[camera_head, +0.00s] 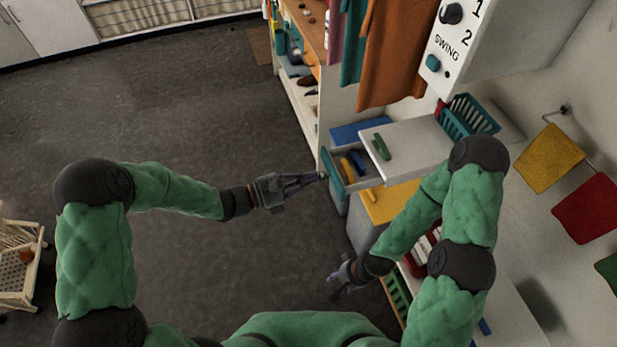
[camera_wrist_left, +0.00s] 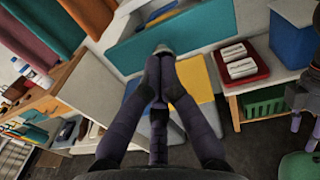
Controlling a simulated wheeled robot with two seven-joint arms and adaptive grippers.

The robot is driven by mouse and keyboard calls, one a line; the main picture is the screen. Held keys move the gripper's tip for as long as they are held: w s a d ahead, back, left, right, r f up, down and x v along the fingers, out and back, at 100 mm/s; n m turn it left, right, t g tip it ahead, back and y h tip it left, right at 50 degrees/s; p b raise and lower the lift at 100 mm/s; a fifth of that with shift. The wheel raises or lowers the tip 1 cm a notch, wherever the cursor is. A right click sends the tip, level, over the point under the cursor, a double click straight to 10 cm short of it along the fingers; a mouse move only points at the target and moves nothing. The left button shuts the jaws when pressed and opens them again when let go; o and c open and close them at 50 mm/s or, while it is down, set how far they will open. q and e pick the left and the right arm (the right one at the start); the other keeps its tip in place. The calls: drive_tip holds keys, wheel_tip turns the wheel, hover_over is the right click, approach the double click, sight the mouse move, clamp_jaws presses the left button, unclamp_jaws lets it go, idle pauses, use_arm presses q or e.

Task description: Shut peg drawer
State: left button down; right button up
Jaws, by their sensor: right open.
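The peg drawer (camera_head: 332,172) has a teal front and stands pulled out from under a white top, with yellow and blue pegs (camera_head: 352,165) inside. In the left wrist view its teal front (camera_wrist_left: 215,32) spans the upper middle, with a small grey knob (camera_wrist_left: 163,49). My left gripper (camera_head: 320,177) has its fingers together, and the tips are at the knob; I cannot tell whether they touch it. The fingers also show in the left wrist view (camera_wrist_left: 160,60). My right gripper (camera_head: 336,278) is open and low, beside the cabinet's lower right part, away from the drawer.
A green peg (camera_head: 381,146) lies on the white top (camera_head: 415,142), near a teal basket (camera_head: 468,118). Hanging towels (camera_head: 396,55) are above the drawer. A yellow surface (camera_head: 390,203) lies below it.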

sight(321, 177)
use_arm(q)
drive_tip(key=x, duration=1.2)
drive_tip(key=shift+s+d, duration=0.3)
drive_tip(key=shift+a+r, duration=0.1)
use_arm(e)
drive_tip(key=shift+a+r, duration=0.1)
drive_tip(key=shift+r, duration=0.15)
use_arm(q)
drive_tip(key=shift+a+p, duration=0.4)
drive_tip(key=shift+a, duration=0.05)
drive_tip(key=v, duration=0.4)
drive_tip(key=p+v, duration=0.1)
drive_tip(key=v, duration=0.1)
drive_tip(key=shift+s+r, duration=0.2)
drive_tip(key=shift+s, duration=0.1)
drive_tip(key=p+v, duration=0.1)
drive_tip(key=v, duration=0.6)
drive_tip(key=shift+f, duration=0.25)
use_arm(e)
drive_tip(key=s+r, duration=0.1)
drive_tip(key=s+a+r, duration=0.1)
drive_tip(key=shift+r, duration=0.3)
